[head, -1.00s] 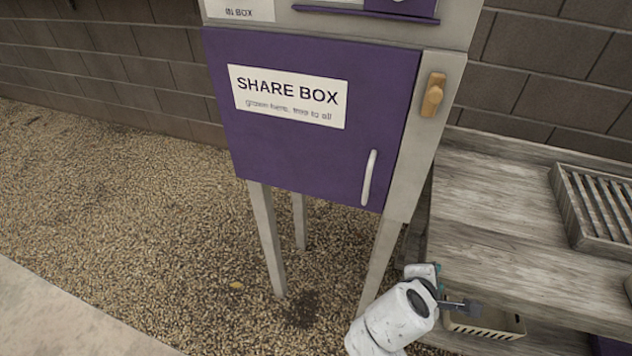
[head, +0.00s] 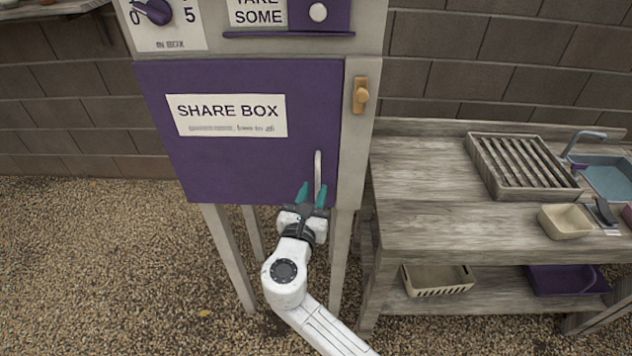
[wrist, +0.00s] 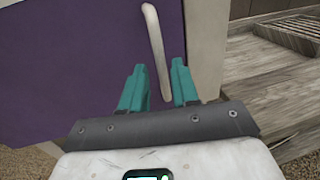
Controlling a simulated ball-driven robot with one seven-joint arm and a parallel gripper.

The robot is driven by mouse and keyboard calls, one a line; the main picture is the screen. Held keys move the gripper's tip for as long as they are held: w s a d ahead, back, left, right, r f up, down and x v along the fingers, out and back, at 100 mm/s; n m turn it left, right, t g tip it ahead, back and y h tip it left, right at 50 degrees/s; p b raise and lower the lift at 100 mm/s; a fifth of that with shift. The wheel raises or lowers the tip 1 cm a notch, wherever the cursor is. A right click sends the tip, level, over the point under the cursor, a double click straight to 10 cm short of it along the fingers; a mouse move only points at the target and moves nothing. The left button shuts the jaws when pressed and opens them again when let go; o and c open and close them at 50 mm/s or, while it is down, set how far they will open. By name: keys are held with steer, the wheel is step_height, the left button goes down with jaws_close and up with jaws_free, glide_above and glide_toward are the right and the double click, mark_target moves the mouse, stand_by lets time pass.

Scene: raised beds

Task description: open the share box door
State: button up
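The share box door (head: 240,165) is a purple panel with a white "SHARE BOX" label, and it is shut. Its handle (head: 318,172) is a pale upright bar near the door's lower right edge; it also shows in the wrist view (wrist: 156,45). My gripper (head: 311,194) is open, with its teal fingers pointing at the handle's lower end. In the wrist view the gripper (wrist: 159,82) has one finger to each side of the handle's lower part. I cannot tell whether either finger touches it. A wooden turn latch (head: 360,94) sits on the frame right of the door.
A grey wooden bench (head: 425,215) stands close on the right, with a slatted tray (head: 522,165), a beige bowl (head: 565,222) and a blue basin (head: 608,178). A beige basket (head: 438,280) is on its lower shelf. Gravel (head: 95,260) left of the box is clear.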

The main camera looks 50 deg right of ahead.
mark_target(317, 185)
steer(key=shift+x, duration=1.85)
steer(key=shift+s, duration=0.1)
steer(key=shift+c, duration=0.4)
jaws_close()
